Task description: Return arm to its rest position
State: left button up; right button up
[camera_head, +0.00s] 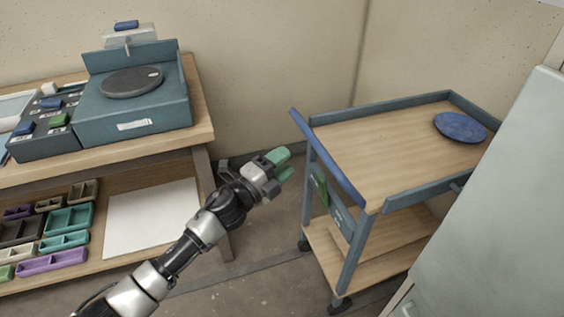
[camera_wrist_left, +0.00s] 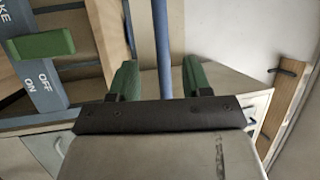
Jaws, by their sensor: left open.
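My left arm reaches in from the bottom left of the head view. Its left gripper (camera_head: 284,164) has green fingertips and hangs in the air between the workbench and the cart. In the left wrist view the two green fingers of the left gripper (camera_wrist_left: 157,80) stand apart with nothing gripped between them. A blue bar shows beyond the gap between the fingers. My right gripper is in neither view.
A wooden cart (camera_head: 375,145) with blue-grey rails stands to the right, with a blue plate (camera_head: 460,127) on top. A green lever (camera_head: 320,189) is on its side; it also shows in the left wrist view (camera_wrist_left: 40,45). A workbench (camera_head: 150,145) stands left, a pale cabinet (camera_head: 500,200) right.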

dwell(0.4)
